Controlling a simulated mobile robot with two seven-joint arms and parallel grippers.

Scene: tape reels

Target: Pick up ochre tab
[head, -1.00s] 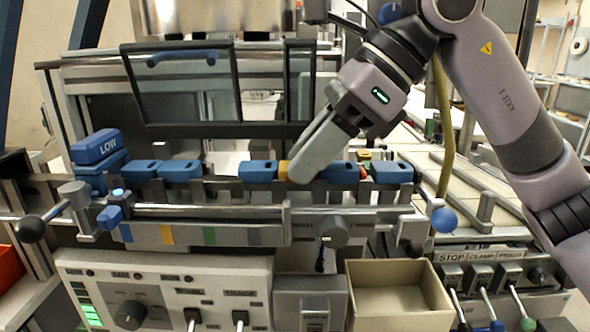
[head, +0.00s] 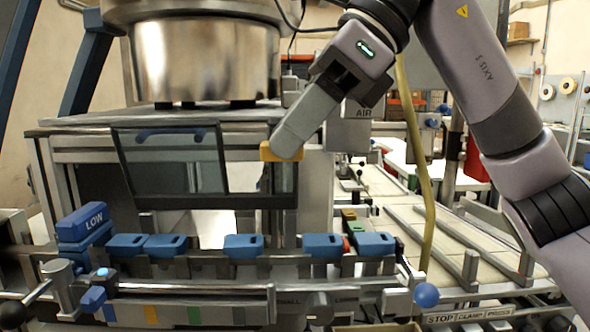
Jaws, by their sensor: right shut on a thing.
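The ochre tab (head: 267,152) is held at the tip of my right gripper (head: 284,146), raised well above the rail (head: 210,266) and in front of the right end of the glass hood. My right gripper is shut on it, and its fingers cover the tab's right part. Blue tabs stand in a row along the rail, among them one on the left (head: 126,245), one in the middle (head: 243,246) and one on the right (head: 323,245). A gap shows between the middle and right blue tabs. My left gripper is not in view.
A glass hood (head: 170,160) with a dark frame stands behind the rail, under a large metal bowl (head: 207,60). A blue block marked LOW (head: 82,222) sits at the left end. A yellow hose (head: 414,150) hangs at the right, near my right arm.

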